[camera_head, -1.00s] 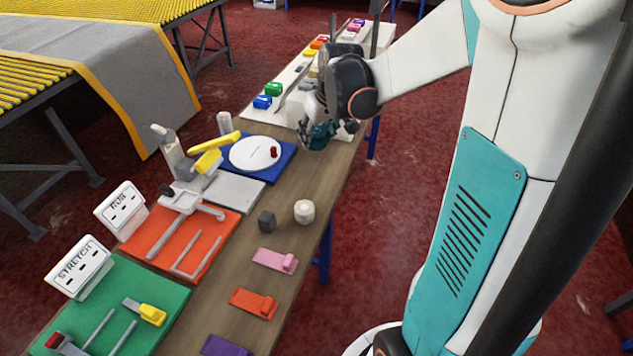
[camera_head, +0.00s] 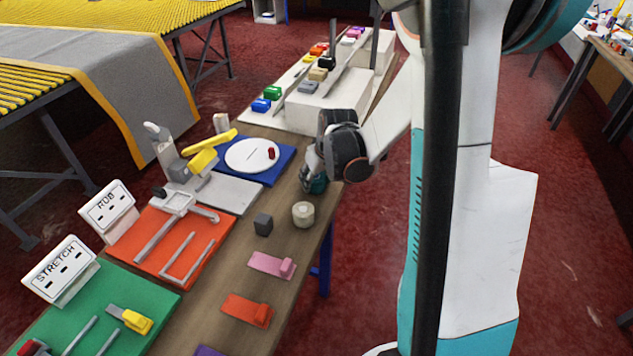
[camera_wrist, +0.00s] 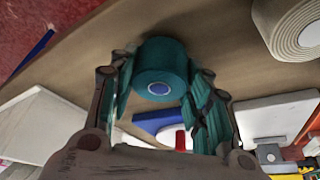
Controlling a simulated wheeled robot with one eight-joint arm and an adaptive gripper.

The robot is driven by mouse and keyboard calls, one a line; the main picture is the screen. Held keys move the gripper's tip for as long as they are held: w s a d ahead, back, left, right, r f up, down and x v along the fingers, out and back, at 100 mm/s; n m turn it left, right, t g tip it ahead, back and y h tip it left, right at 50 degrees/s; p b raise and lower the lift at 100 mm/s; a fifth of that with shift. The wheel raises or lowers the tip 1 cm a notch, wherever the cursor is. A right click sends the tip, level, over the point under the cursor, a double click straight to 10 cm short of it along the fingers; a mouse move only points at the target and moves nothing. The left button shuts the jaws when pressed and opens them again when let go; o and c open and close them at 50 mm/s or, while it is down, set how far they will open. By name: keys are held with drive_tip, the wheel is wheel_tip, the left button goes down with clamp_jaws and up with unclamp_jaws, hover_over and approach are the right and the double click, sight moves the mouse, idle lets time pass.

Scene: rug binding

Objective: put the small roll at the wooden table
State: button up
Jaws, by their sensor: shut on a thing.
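A small teal roll (camera_wrist: 160,68) with a blue core is between the fingers of my gripper (camera_wrist: 162,90) in the wrist view. My gripper is shut on it. In the head view my gripper (camera_head: 314,180) is low over the right edge of the wooden table (camera_head: 232,256), just beyond a cream roll (camera_head: 303,215). The teal roll (camera_head: 316,185) shows only partly there, at the fingertips. I cannot tell whether it touches the table top. The cream roll also shows in the wrist view (camera_wrist: 293,28), apart from the gripper.
A dark grey block (camera_head: 263,224) stands beside the cream roll. A blue mat (camera_head: 284,157) with a white disc (camera_head: 245,156) lies left of my gripper. Pink (camera_head: 270,264) and orange (camera_head: 246,310) clips lie nearer. A white sorting stand (camera_head: 330,112) is behind.

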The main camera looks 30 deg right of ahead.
drive_tip(key=o, duration=1.1)
drive_tip(key=shift+f, duration=0.2)
drive_tip(key=p+v, duration=0.4)
drive_tip(key=v, duration=0.8)
drive_tip(key=shift+r+p, duration=0.15)
drive_tip(key=shift+p, duration=0.25)
